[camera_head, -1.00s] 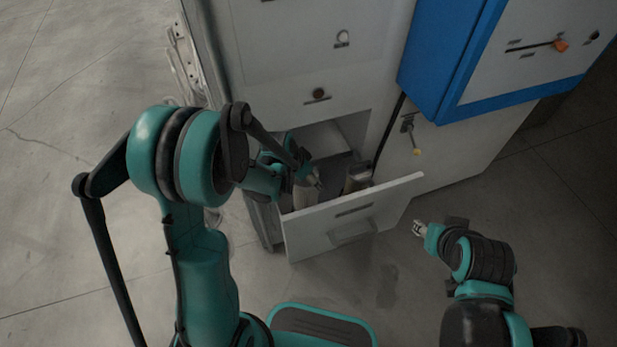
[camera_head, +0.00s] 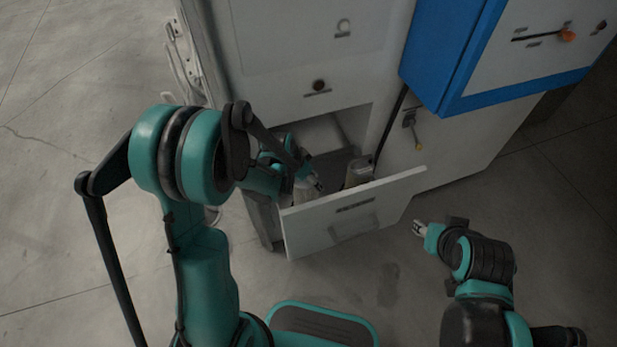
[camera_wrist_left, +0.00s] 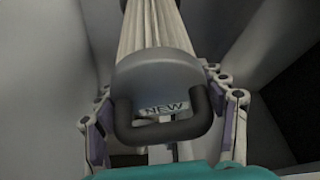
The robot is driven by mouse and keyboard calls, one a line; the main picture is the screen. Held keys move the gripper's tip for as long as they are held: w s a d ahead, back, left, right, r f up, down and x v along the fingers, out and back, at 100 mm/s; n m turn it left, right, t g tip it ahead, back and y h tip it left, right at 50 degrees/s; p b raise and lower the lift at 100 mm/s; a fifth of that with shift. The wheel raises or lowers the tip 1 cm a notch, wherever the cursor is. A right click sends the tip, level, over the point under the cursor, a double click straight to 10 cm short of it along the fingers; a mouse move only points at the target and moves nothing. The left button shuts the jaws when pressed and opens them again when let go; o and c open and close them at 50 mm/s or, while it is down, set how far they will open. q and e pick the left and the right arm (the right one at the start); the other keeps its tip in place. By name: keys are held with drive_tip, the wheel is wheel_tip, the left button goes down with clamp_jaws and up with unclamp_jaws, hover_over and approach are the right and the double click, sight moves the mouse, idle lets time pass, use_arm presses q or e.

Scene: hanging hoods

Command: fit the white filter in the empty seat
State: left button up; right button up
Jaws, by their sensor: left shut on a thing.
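The white filter (camera_wrist_left: 152,25) has a long pleated body, a grey end cap with a "NEW" label and a dark loop handle (camera_wrist_left: 160,133). My left gripper (camera_wrist_left: 165,108) is shut on it, with one finger on each side of the cap and handle. In the head view, the filter (camera_head: 303,194) is at the left part of the open drawer (camera_head: 350,215), partly hidden by my left gripper (camera_head: 313,184) and the drawer front. The seat itself is hidden. My right gripper (camera_head: 421,229) is away to the right of the drawer; its finger opening is too small to judge.
A second pale canister (camera_head: 359,172) stands in the drawer, right of the left gripper. The cabinet (camera_head: 300,45) rises behind, with a blue-edged panel (camera_head: 440,75) at upper right. Open floor (camera_head: 390,285) lies in front of the drawer.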

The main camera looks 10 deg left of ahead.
use_arm(q)
drive_tip(key=shift+f+b, duration=1.1)
drive_tip(key=shift+f, duration=0.2)
drive_tip(key=o, duration=1.4)
drive_tip(key=shift+c, duration=0.2)
drive_tip(key=shift+r, duration=0.1)
drive_tip(key=v, duration=1.2)
drive_tip(key=s+r+n+t+y, duration=0.1)
drive_tip(key=s+r+n, duration=0.2)
drive_tip(key=s, duration=0.4)
drive_tip(key=s+r+n+t+y, duration=0.1)
drive_tip(key=s+r+n+t, duration=0.1)
drive_tip(key=s, duration=0.5)
drive_tip(key=shift+a+r+n+y, duration=0.3)
drive_tip(key=shift+a+r+n, duration=0.1)
drive_tip(key=shift+r+n, duration=0.45)
